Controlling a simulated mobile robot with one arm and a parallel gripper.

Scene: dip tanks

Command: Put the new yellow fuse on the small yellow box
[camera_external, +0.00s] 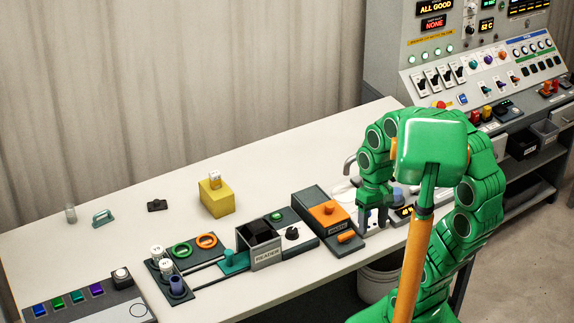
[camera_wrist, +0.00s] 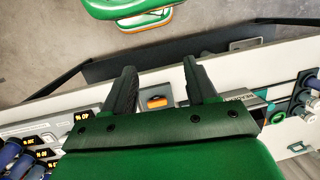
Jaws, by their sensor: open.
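The small yellow box (camera_external: 217,202) stands on the bench, left of centre in the external view. A small pale, yellowish piece (camera_external: 214,180) sits upright on its top; it may be the fuse, but it is too small to tell. My gripper (camera_external: 374,222) is low over the right part of the bench, well to the right of the box. In the wrist view my gripper (camera_wrist: 160,66) is open, its two dark fingers apart with nothing held between them. The yellow box does not show in the wrist view.
A dark unit with an orange block (camera_external: 328,213) stands just left of my gripper. A grey open-topped holder (camera_external: 266,257) and a rack with green and orange rings (camera_external: 206,241) stand farther left. The back of the bench is mostly clear. A control console (camera_external: 480,75) stands behind right.

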